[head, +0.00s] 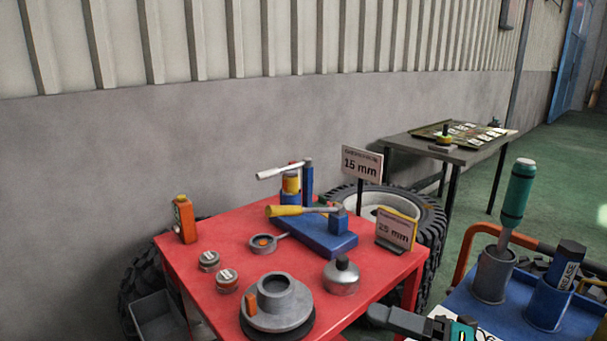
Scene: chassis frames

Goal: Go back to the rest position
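A dark grey jointed part (400,321) with a teal piece beside it shows at the bottom edge, between the red table and the blue cart. It may be the end of my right gripper, but most of it is cut off. I cannot see two fingertips or any gap between them, nor anything held. My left gripper is not in view.
The red table (213,234) bears a blue fixture (318,235), a grey flanged part (277,304), an orange bottle (184,219), and signs reading 15 mm (361,163) and 25 mm (396,232). A blue cart (500,318) stands at right. Green floor (553,165) lies clear at far right.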

